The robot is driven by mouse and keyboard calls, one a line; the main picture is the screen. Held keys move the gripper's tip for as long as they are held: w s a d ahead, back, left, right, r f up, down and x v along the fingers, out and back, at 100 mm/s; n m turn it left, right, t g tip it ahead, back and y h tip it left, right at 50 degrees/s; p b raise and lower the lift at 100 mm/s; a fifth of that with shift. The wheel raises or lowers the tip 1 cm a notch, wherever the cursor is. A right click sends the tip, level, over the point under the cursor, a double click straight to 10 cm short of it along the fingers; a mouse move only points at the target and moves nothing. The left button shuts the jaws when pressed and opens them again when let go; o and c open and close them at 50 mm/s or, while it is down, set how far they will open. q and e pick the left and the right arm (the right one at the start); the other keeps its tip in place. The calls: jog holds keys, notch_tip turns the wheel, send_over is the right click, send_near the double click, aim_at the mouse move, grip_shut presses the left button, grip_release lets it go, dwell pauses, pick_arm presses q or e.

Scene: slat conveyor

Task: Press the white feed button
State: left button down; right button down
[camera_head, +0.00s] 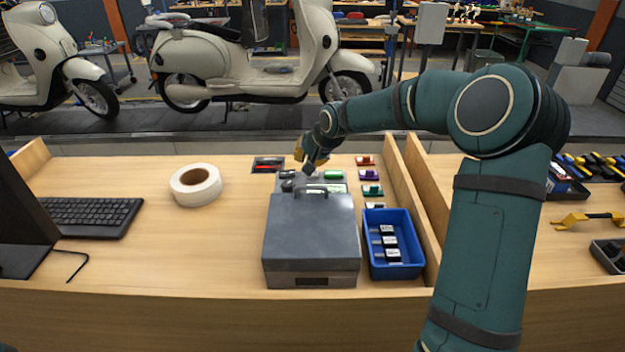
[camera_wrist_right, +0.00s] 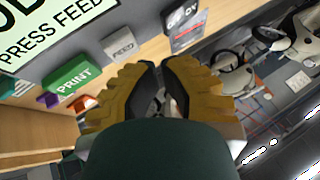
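The white feed button (camera_wrist_right: 121,45) shows in the right wrist view as a pale block marked FEED, beside a green PRINT button (camera_wrist_right: 72,78). A sign (camera_wrist_right: 55,38) reading PRESS FEED is at the upper left. My right gripper (camera_wrist_right: 162,68) has ribbed yellow fingers with dark pads, closed together at the tips with nothing seen between them. The feed button lies a little beyond and left of the tips, apart from them. In the head view my right gripper (camera_head: 303,158) hangs over the back of the button panel (camera_head: 310,187) and the feed button cannot be made out. My left gripper is out of view.
A grey metal box (camera_head: 310,240) with a handle stands in front of the panel. A blue bin (camera_head: 392,262) with small labelled blocks is to its right, near a wooden divider (camera_head: 410,200). A tape roll (camera_head: 196,184) and keyboard (camera_head: 90,216) are left. Small coloured blocks line the divider.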

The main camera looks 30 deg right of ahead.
jog(key=shift+f, duration=0.25)
dwell(1.2)
jog(key=shift+f+b, duration=0.4)
jog(key=shift+b, duration=0.05)
jog(key=shift+f+b, duration=0.35)
jog(key=shift+f, duration=0.1)
dwell(0.6)
jog(key=shift+r, duration=0.1)
jog(key=shift+r+p, duration=0.55)
jog(key=shift+r, duration=0.25)
jog(key=shift+r+p, duration=1.6)
jog(key=shift+r, duration=0.95)
